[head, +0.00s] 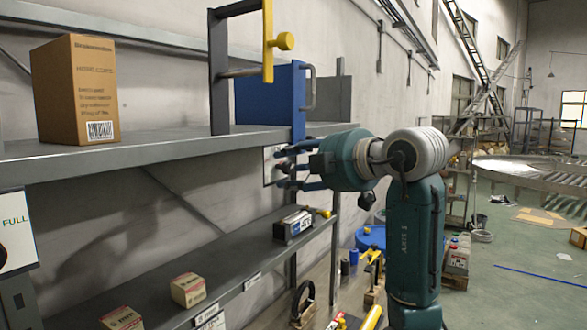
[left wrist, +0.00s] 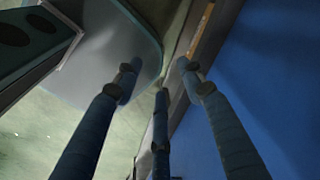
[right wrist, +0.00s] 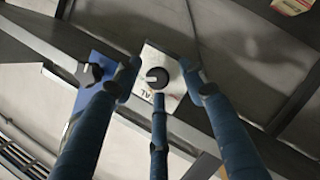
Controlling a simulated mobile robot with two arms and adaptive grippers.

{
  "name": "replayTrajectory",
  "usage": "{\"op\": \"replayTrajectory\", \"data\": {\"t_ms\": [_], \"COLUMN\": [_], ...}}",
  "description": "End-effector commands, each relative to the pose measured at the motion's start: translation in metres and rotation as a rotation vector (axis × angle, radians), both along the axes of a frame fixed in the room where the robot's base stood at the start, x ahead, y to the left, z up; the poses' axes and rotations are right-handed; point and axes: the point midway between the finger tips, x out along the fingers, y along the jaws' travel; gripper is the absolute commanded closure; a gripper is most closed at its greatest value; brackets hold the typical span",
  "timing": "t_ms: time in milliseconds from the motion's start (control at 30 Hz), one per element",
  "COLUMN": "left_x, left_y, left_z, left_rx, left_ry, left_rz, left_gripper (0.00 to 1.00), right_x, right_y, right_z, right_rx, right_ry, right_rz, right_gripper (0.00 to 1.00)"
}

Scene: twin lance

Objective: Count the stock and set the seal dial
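A white plate (right wrist: 150,98) with a round black dial (right wrist: 157,77) and partly hidden lettering shows in the right wrist view. The plate's edge (head: 268,166) shows in the head view on the upper shelf's end. My right gripper (head: 285,168) is in front of it with fingers spread around the dial's outline; I cannot tell whether they touch it. Two small cartons (head: 188,291) (head: 122,319) and a dark box (head: 293,225) stand on the lower shelf (head: 235,270). My left gripper (left wrist: 160,80) shows only in the left wrist view, open and empty near a blue surface (left wrist: 270,80).
A cardboard box (head: 74,90) and a blue case (head: 270,95) stand on the upper shelf (head: 150,146). A yellow bar with a knob (head: 284,41) hangs on a grey post. A white "FULL" panel (head: 15,225) is at left.

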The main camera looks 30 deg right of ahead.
Motion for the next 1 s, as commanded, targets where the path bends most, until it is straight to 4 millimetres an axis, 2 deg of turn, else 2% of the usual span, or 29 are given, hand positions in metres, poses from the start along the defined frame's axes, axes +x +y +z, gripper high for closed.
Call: {"op": "replayTrajectory", "data": {"t_ms": [167, 267, 700, 833, 1000], "left_x": [-0.002, -0.002, 0.000, 0.000, 0.000], "left_y": [0.004, 0.003, 0.001, 0.001, 0.000], "left_z": [0.000, 0.000, 0.000, 0.000, 0.000], "left_rx": [0.005, 0.003, 0.001, 0.001, 0.000], "left_ry": [0.002, 0.001, 0.000, 0.000, 0.000], "left_rz": [-0.001, 0.000, 0.000, 0.000, 0.000], "left_gripper": [0.60, 0.60, 0.60, 0.60, 0.60], "right_x": [-0.002, -0.009, -0.092, -0.107, -0.114], "right_y": [-0.001, -0.003, -0.020, -0.023, -0.024], "right_z": [0.002, 0.005, 0.024, 0.027, 0.028], "right_rx": [0.001, -0.001, -0.002, -0.001, -0.001], "right_ry": [-0.005, -0.008, -0.006, -0.004, -0.002], "right_rz": [-0.002, -0.003, -0.003, -0.002, 0.000], "right_gripper": [0.58, 0.58, 0.58, 0.58, 0.58]}}
